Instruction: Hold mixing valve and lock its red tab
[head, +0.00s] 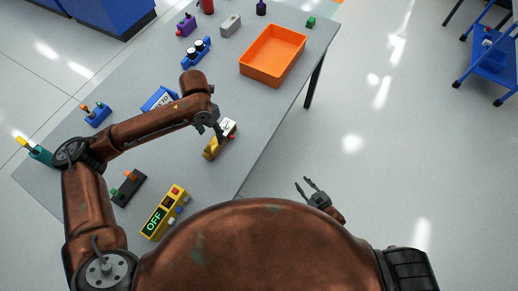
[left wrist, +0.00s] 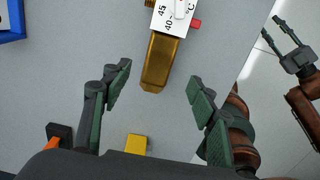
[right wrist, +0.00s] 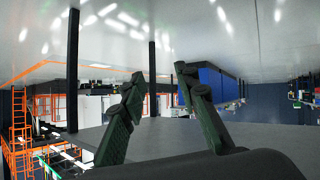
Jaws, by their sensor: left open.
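The mixing valve lies on the grey table, with a brass-yellow body (head: 212,149) and a white dial plate (head: 229,126). In the left wrist view its brass end (left wrist: 160,62) points toward my gripper, and the plate reads 45, 40 and °C. The red tab (left wrist: 195,23) sticks out at the plate's right side. My left gripper (head: 211,130) is open above the valve; its fingers are on either side of the brass end, apart from it. My right gripper (head: 314,187) is open and empty, off the table's right edge; it also shows in the right wrist view (right wrist: 155,78).
A yellow box reading OFF (head: 164,213) and a black block with an orange part (head: 128,187) lie near the front. A blue sign or tray (head: 160,98) is left of the valve. An orange bin (head: 273,56) stands at the back right.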

